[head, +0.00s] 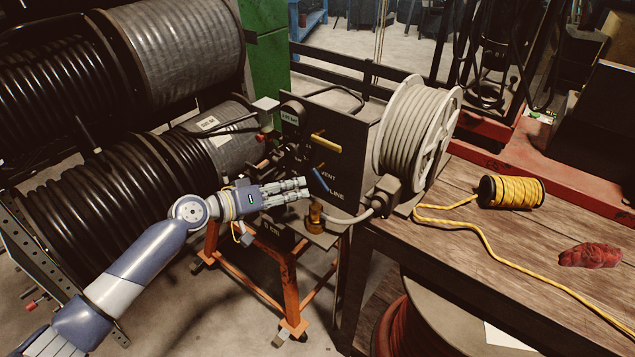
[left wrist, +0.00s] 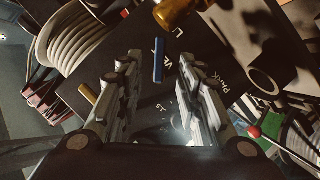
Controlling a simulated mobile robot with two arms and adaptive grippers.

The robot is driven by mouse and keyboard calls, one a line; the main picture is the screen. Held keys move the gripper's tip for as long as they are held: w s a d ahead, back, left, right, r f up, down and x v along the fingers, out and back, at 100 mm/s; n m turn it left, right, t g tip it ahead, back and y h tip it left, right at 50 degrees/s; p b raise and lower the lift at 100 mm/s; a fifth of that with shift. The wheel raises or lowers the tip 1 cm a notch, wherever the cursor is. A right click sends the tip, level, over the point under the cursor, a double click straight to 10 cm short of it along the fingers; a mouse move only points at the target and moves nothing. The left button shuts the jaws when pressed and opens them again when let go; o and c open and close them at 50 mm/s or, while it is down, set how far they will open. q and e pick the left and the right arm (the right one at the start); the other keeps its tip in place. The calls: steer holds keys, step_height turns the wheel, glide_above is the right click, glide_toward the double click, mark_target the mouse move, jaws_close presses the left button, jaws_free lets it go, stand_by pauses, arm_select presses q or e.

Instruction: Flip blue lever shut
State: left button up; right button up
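The blue lever (head: 321,180) is on the dark panel (head: 350,130) beside the lettering, slanting down to the right in the head view. My left gripper (head: 308,188) is in front of the panel, with its fingertips close to the lever's left side. In the left wrist view my left gripper (left wrist: 158,75) is open and empty. The blue lever (left wrist: 158,61) shows upright in the gap between the fingers, near their tips. I cannot tell whether a finger touches it. My right gripper is in neither view.
A yellow lever (head: 326,144) sits above the blue one on the panel. A brass fitting (head: 315,218) is just below the gripper. A grey hose reel (head: 410,125) stands right of the panel. A wooden bench (head: 470,240) carries a yellow rope spool (head: 515,191).

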mark_target(320, 184)
arm_select(q)
steer(key=p+x, duration=0.1)
steer(key=x, duration=0.7)
steer(key=shift+w+f, duration=0.1)
jaws_close()
